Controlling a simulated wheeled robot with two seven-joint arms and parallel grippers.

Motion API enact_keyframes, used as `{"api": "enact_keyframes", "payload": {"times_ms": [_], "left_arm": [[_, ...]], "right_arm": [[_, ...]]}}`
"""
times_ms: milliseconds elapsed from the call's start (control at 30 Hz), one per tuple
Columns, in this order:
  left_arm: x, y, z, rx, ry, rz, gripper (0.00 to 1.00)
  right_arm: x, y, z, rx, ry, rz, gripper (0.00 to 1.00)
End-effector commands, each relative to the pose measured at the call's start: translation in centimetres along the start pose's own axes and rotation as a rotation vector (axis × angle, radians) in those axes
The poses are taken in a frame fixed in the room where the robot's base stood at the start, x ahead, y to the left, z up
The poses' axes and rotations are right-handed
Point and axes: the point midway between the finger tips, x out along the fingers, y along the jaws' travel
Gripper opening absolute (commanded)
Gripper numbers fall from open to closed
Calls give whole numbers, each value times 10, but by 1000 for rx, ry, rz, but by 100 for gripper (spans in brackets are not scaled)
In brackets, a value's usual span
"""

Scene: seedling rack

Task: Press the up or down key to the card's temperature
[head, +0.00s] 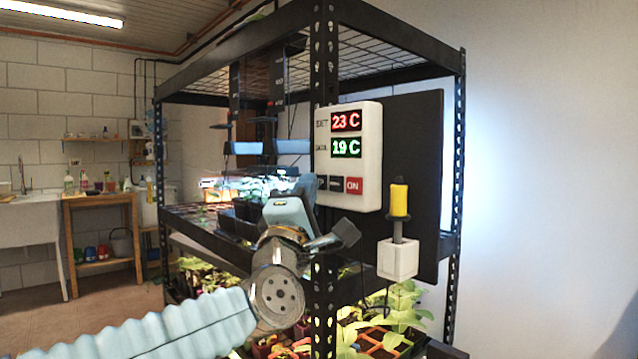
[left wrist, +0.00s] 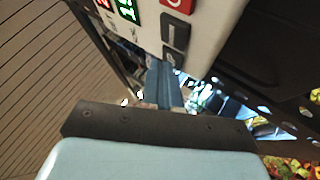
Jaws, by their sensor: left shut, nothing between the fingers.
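The white control box (head: 370,150) hangs on the rack's dark panel. Its red display (head: 346,121), beside a label like "SET", reads 23 C. Its green display (head: 346,147) reads 19 C; its label is too small to read surely. Below are two dark keys, one partly covered by my gripper, the other a dark key (head: 336,184), and a red ON key (head: 354,185). My left gripper (head: 308,187) is shut and empty at the keys' left end. In the left wrist view its fingertips (left wrist: 163,75) are close to the dark keys (left wrist: 175,33); contact cannot be told. I see no separate card.
A yellow-handled tool (head: 399,200) stands in a white holder (head: 398,260) right of and below the box. The black rack post (head: 325,60) stands close by my gripper. Seedling pots and leaves (head: 380,325) fill the lower shelf. A sink and wooden table (head: 100,200) are far left.

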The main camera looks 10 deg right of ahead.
Motion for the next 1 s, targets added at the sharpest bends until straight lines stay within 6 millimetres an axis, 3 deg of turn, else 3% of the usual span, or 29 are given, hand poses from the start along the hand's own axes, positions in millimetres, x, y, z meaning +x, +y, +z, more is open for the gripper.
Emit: {"api": "enact_keyframes", "payload": {"times_ms": [1000], "left_arm": [[-10,6,-7,-1,0,-1,0]], "right_arm": [[13,5,0,0,0,0,43]]}}
